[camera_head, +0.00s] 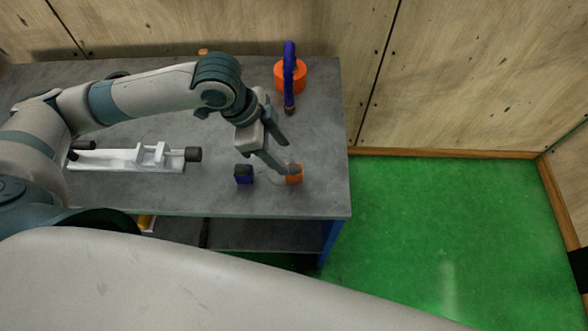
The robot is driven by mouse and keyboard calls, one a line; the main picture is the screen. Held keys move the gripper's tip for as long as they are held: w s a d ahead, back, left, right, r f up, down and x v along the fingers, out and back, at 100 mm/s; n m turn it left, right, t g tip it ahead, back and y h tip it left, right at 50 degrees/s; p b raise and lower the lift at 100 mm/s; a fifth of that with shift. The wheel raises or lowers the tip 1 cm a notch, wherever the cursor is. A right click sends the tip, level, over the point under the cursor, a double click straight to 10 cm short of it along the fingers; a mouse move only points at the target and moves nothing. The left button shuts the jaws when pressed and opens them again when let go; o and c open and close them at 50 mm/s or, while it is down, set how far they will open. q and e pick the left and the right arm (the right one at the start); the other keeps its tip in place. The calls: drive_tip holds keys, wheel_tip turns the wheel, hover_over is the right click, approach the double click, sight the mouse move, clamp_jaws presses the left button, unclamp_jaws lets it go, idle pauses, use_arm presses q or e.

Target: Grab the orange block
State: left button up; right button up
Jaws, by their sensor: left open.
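The orange block (296,174) is small and stands on the grey table (205,197) near its front right corner. My left gripper (289,158) reaches in from the left above the table with its two fingers spread apart. One fingertip overlaps the block's upper left part in the picture and hides some of it. I cannot tell whether it touches the block. The other finger is farther back and clear of it. My right gripper is not in view.
A dark blue block (244,174) sits just left of the orange block. A white fixture (135,158) with dark ends lies on the table's left half. An orange round base with a blue curved arm (290,75) stands at the back right. Green floor (440,230) is clear on the right.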

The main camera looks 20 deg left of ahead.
sight(294, 169)
use_arm(q)
drive_tip(key=shift+x, duration=1.15)
drive_tip(key=shift+f, duration=0.15)
drive_tip(key=shift+d+f+p, duration=0.2)
drive_tip(key=shift+f+p, duration=0.05)
drive_tip(key=shift+p, duration=0.15)
drive_tip(key=p+x, duration=0.1)
drive_tip(key=x, duration=0.2)
drive_tip(key=shift+d+f, duration=0.25)
drive_tip(key=shift+f, duration=0.4)
drive_tip(key=c, duration=1.1)
